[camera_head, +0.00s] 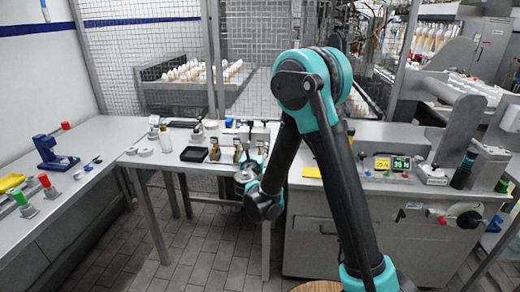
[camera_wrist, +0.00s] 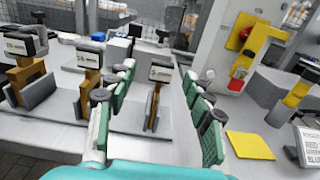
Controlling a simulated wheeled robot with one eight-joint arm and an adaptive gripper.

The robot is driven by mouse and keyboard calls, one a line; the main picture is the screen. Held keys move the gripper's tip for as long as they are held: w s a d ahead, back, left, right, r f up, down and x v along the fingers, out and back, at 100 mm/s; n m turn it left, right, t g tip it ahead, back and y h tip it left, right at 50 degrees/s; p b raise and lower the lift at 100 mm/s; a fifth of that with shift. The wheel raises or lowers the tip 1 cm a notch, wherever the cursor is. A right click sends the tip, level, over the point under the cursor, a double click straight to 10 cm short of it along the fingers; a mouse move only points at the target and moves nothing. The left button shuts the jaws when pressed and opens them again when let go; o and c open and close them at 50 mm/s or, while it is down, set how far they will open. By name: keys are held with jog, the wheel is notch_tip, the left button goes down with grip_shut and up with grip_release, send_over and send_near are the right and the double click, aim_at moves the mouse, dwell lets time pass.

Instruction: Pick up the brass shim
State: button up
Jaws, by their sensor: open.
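Three brass-coloured upright pieces stand in grey holders with small labels on top, at the left (camera_wrist: 24,75), middle (camera_wrist: 86,92) and right (camera_wrist: 152,105) of a row in the wrist view. The label text is too small to read surely, so I cannot tell which is the brass shim. My gripper (camera_wrist: 158,80) is open, with green-padded fingers on either side of the right piece in the picture. I see no contact, and the depth between them is unclear. In the head view my gripper (camera_head: 250,177) is at the bench's front edge, partly hiding the holders.
A yellow pad (camera_wrist: 250,145) lies right of my fingers. A black tray (camera_head: 194,154) sits left of the holders. A blue press (camera_head: 52,154) and coloured-handled tools stand on the left bench. Displays (camera_head: 392,163) and a machine (camera_head: 478,165) are at the right.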

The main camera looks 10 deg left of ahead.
aim_at(259, 142)
jog(key=w, duration=0.3)
jog(key=shift+w+d, duration=0.1)
jog(key=shift+w, duration=0.3)
jog(key=shift+w+d+f, duration=0.15)
jog(key=shift+w, duration=1.2)
jog(key=shift+w+d+f, duration=0.1)
jog(key=shift+w+f, duration=0.05)
jog(key=shift+w, duration=1.15)
jog(key=shift+c, duration=0.5)
grip_shut()
